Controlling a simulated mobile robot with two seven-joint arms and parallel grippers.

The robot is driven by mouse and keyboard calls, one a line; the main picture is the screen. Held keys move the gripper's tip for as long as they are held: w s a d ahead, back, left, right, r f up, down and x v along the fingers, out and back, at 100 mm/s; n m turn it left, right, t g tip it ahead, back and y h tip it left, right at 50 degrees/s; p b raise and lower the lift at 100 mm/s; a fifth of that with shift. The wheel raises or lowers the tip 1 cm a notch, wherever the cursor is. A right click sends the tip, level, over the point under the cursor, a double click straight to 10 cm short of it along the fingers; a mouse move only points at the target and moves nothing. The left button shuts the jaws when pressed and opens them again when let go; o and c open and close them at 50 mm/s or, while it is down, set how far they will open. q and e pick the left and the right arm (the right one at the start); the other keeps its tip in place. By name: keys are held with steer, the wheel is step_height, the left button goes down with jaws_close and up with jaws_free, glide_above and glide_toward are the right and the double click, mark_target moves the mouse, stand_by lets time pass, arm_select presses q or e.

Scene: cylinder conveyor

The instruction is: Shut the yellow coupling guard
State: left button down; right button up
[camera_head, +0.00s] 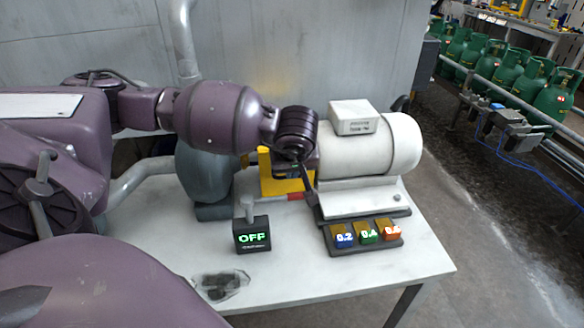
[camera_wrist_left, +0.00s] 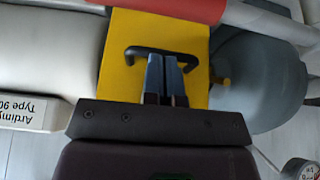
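The yellow coupling guard (camera_head: 268,178) sits between the grey pump housing and the white motor, partly hidden behind my left wrist in the head view. In the left wrist view its yellow face (camera_wrist_left: 190,28) fills the middle, with a black bar handle (camera_wrist_left: 134,51) on it. My left gripper (camera_wrist_left: 165,60) is over the handle, its two fingers close together with almost no gap. The fingers cover the handle's middle, so I cannot tell whether the bar is held. In the head view the left gripper (camera_head: 296,172) is at the guard. My right gripper is not in view.
The white motor (camera_head: 365,148) stands right of the guard, the grey pump housing (camera_head: 205,175) left.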

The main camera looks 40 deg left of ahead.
arm_select(q)
steer(key=r, duration=0.1)
steer(key=r+p, duration=0.1)
steer(key=r, duration=0.3)
steer(key=shift+w+a+p, duration=0.25)
steer(key=shift+p, duration=0.15)
steer(key=d+v, duration=0.1)
steer(key=v, duration=0.8)
steer(key=shift+s+f, duration=0.3)
steer(key=shift+s, duration=0.1)
steer(key=shift+f, duration=0.1)
